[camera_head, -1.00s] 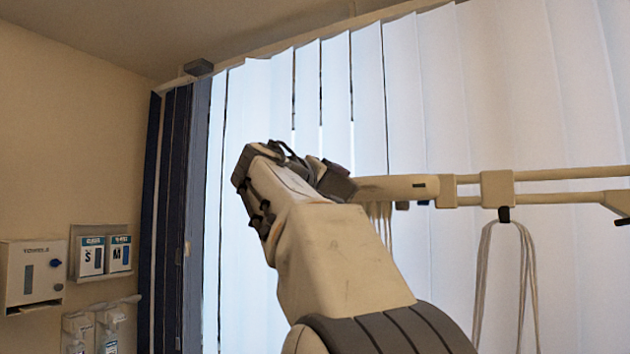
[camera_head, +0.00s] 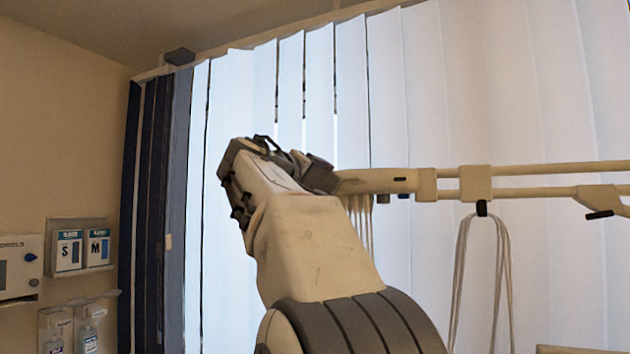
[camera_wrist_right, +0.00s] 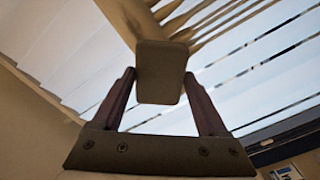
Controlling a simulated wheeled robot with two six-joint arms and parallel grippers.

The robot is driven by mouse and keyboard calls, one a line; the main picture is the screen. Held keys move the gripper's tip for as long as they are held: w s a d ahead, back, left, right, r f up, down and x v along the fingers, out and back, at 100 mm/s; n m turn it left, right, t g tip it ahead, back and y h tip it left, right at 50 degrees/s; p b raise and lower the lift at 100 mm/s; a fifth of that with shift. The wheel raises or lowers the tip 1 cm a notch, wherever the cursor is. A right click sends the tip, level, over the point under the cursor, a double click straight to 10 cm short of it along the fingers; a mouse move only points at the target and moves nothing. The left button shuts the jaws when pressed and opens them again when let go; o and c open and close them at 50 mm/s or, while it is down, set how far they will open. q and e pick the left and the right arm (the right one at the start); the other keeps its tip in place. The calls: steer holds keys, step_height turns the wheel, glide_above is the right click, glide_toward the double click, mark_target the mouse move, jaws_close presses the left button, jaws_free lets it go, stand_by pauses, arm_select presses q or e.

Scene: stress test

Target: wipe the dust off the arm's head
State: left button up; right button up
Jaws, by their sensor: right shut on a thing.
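A beige jointed arm comes in from the right in the head view, and its rounded head (camera_head: 378,182) lies level in front of the blinds. My right gripper (camera_head: 318,172) is at the left end of this head. In the right wrist view my right gripper (camera_wrist_right: 160,78) is shut on the grey-brown block-like end of a duster (camera_wrist_right: 160,62). Pale strands fan out beyond the block. In the head view pale strands (camera_head: 361,222) hang just below the head's left end; whether they touch it I cannot tell. The duster's handle is mostly hidden there. My left gripper is not in view.
Pale vertical blinds (camera_head: 440,90) fill the back. A looped cord (camera_head: 482,270) hangs from the beige arm's bars (camera_head: 540,190). At the left wall are glove boxes (camera_head: 83,248), pump bottles (camera_head: 88,330) and a dispenser (camera_head: 18,268). The space above the head is clear.

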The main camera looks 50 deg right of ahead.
mark_target(331, 180)
steer(key=shift+w+d, duration=0.2)
steer(key=shift+d, duration=0.5)
steer(key=shift+s, duration=0.1)
steer(key=shift+s+d+b, duration=0.15)
steer(key=shift+s+b, duration=0.2)
steer(key=shift+s, duration=0.3)
steer(key=shift+s+d+b, duration=0.15)
steer(key=shift+s+b, duration=0.15)
steer(key=shift+s, duration=0.35)
steer(key=shift+s+d+b, duration=0.2)
steer(key=shift+s+d, duration=0.1)
steer(key=shift+s, duration=0.6)
steer(key=shift+s+d+b, duration=0.15)
steer(key=shift+s+d, duration=0.15)
steer(key=shift+s, duration=0.55)
steer(key=shift+s+d, duration=0.25)
steer(key=shift+s, duration=0.55)
steer(key=shift+s+d, duration=0.25)
steer(key=shift+s, duration=0.55)
steer(key=shift+b, duration=0.3)
